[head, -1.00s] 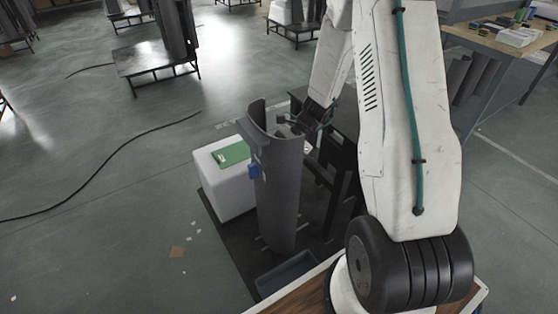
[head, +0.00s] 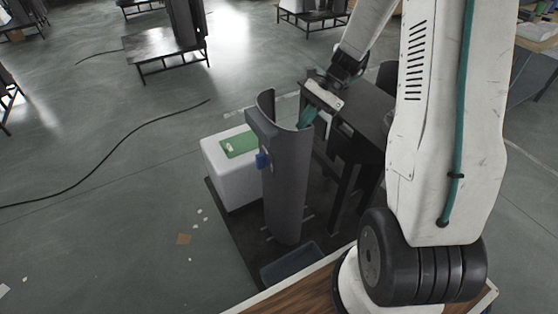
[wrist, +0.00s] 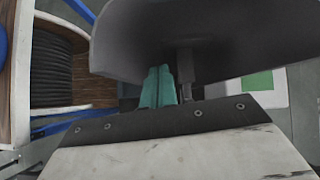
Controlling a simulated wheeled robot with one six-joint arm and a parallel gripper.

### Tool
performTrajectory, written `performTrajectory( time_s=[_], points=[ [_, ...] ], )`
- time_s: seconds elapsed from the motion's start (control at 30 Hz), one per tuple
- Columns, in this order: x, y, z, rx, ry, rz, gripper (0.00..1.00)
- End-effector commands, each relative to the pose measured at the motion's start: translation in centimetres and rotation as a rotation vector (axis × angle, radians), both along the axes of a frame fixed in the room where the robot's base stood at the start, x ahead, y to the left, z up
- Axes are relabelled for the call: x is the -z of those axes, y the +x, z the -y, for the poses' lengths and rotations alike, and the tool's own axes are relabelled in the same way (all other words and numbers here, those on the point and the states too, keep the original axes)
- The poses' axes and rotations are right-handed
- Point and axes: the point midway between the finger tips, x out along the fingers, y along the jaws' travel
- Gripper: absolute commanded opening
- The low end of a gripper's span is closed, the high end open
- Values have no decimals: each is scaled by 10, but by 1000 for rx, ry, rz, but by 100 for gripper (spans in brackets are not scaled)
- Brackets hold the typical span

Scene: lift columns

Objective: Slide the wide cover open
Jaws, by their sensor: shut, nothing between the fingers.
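The wide cover (head: 285,185) is a tall, curved dark-grey shell standing upright, with its hollow side turned to the back right. In the wrist view the shut, empty fingers (wrist: 158,88) lie close to the dark curved cover (wrist: 205,40). I cannot tell whether they touch it. A thin dark rod (wrist: 185,70) stands beside them.
A white block (head: 225,180) with a green sheet (head: 240,145) stands left of the cover. A dark table-like frame (head: 365,115) is right behind it. A grey bin (head: 290,265) lies in front. A black cable (head: 120,150) crosses the open floor at left.

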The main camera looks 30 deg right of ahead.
Motion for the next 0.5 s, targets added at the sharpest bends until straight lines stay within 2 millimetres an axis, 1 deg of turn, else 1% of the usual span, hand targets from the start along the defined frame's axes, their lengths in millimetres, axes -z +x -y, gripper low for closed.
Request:
performTrajectory(
  time_s=[0.03,0.2,0.37,0.5],
  points=[
    [-18,-3,-9,-55,-39,45,0],
    [-75,-24,-35,-279,-189,208,0],
    [-122,-51,-58,-489,-328,360,0],
    [-156,-80,-76,-670,-442,486,0]
  ],
)
